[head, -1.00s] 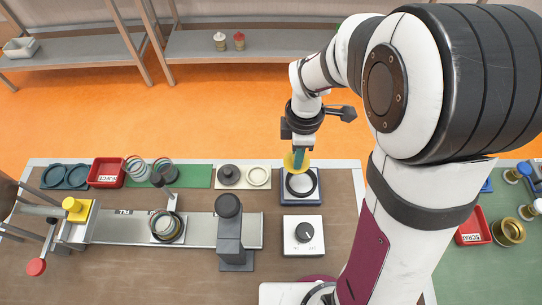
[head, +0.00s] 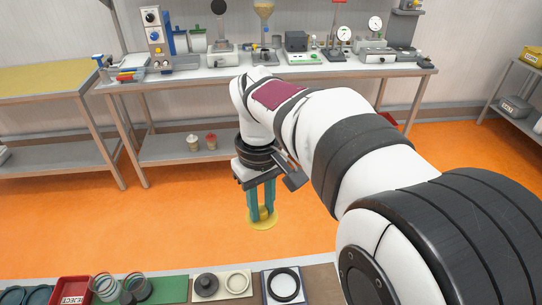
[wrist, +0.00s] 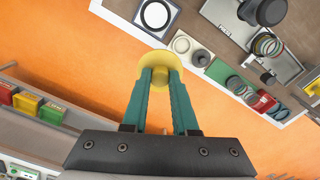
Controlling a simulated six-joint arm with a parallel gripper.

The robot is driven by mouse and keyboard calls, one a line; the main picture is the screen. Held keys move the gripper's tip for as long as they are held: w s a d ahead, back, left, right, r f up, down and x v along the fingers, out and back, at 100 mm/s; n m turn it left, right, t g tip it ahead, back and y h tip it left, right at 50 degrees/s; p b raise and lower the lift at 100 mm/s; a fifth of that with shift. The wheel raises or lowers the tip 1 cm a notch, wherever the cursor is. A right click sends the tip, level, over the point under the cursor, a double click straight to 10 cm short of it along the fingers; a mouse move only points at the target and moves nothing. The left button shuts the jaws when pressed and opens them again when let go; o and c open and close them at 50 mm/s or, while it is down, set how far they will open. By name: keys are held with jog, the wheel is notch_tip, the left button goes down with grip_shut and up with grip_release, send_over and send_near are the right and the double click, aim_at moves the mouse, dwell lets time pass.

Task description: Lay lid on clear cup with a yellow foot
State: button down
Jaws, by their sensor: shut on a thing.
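My gripper (head: 262,208) is shut on the knob of a round yellow lid (head: 263,223) and holds it flat beneath the fingers. The lid shows against the orange floor, beyond the bench's back edge. In the wrist view the yellow lid (wrist: 147,64) sits at the tips of the teal fingers. A clear cup (wrist: 265,46) with a yellowish base stands on the grey track in the wrist view, well away from the lid. Two more clear cups (head: 104,288) stand near the green mat; their foot colours are unclear.
A black ring lies on a white-topped block (head: 271,296). Beside it a pale tray (head: 225,292) carries a dark knobbed lid and a cream ring. A red reject bin (head: 72,291) stands at the left. A bench (head: 300,68) with instruments runs along the back.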

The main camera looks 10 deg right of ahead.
jog(key=s+a+f+n, duration=0.3)
jog(key=a+n, duration=0.3)
jog(key=a, duration=0.2)
jog(key=s+a+f+n, duration=0.2)
jog(key=a+n, duration=0.3)
jog(key=a, duration=0.4)
jog(key=s+a+f+n, duration=1)
jog(key=s+a, duration=0.1)
jog(key=shift+a+f+n, duration=0.15)
jog(key=shift+f+n, duration=0.1)
jog(key=shift+n, duration=0.15)
jog(key=shift+f, duration=0.5)
jog(key=shift+f, duration=0.3)
jog(key=shift+c, duration=0.2)
grip_release()
